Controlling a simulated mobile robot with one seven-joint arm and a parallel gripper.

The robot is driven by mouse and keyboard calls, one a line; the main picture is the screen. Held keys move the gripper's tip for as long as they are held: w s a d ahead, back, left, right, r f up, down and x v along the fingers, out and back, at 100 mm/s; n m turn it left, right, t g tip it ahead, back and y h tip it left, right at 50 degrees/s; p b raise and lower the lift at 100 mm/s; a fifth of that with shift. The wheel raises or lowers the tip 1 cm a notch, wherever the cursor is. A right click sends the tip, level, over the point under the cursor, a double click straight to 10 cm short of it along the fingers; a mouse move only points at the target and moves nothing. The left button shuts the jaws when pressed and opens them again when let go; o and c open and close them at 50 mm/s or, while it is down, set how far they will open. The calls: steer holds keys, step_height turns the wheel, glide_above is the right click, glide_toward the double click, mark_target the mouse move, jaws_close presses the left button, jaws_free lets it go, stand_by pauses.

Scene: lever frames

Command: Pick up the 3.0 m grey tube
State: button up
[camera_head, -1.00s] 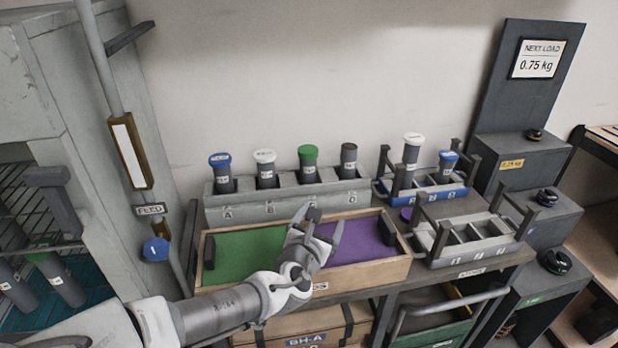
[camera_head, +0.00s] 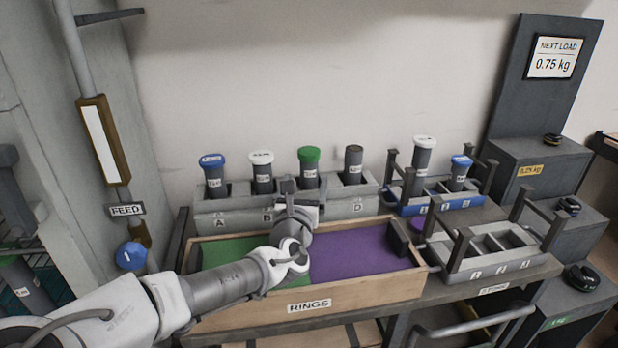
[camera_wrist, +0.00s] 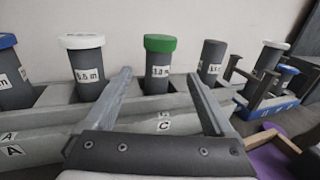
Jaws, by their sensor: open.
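A grey tube with a green cap (camera_head: 309,168) stands upright in slot C of the grey rack (camera_head: 240,222). In the wrist view this tube (camera_wrist: 158,74) has a white label that seems to read 3.0 m, though it is small. My gripper (camera_head: 299,190) is in front of the rack, over the ring box. In the wrist view my gripper (camera_wrist: 162,78) is open and empty. Its two fingers point toward the green-capped tube and frame it left and right. I cannot tell how far the fingertips are from the tube.
A white-capped tube (camera_head: 261,172) and a blue-capped tube (camera_head: 213,176) stand left of it. A dark-topped tube (camera_head: 353,166) stands close on its right. A blue rack (camera_head: 436,204) holds two more tubes. The RINGS box (camera_head: 345,288) lies in front.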

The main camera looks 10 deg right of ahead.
mark_target(308, 168)
steer(key=shift+b+x, duration=1.35)
steer(key=shift+x, duration=3.25)
steer(key=shift+f, duration=0.1)
jaws_close()
